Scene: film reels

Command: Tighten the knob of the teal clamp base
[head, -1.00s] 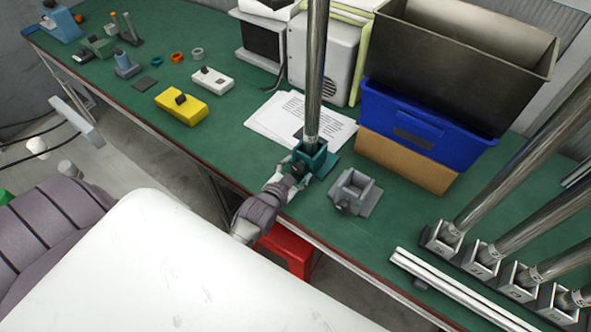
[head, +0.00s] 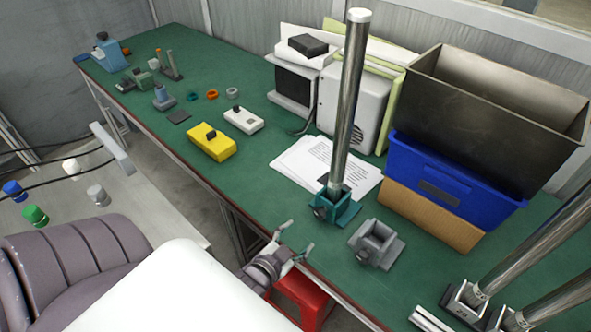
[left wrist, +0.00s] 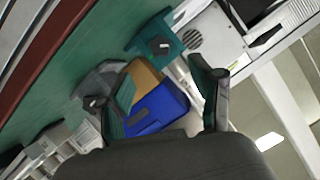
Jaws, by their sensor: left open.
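The teal clamp base (head: 345,212) stands on the green bench near its front edge, with a tall metal pole (head: 350,100) upright in its socket. Its dark knob (head: 320,213) is on the side facing my left gripper. My left gripper (head: 297,238) is open and empty, apart from the knob, at the bench's front edge. In the left wrist view, the clamp base (left wrist: 150,36) and its knob (left wrist: 163,46) show beyond the spread fingers (left wrist: 163,75). My right gripper is not in view.
A grey empty clamp base (head: 377,246) stands right of the teal one. Papers (head: 300,165) lie behind, with a blue bin (head: 445,185) on a cardboard box at right. A red stool (head: 305,298) is below the bench edge.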

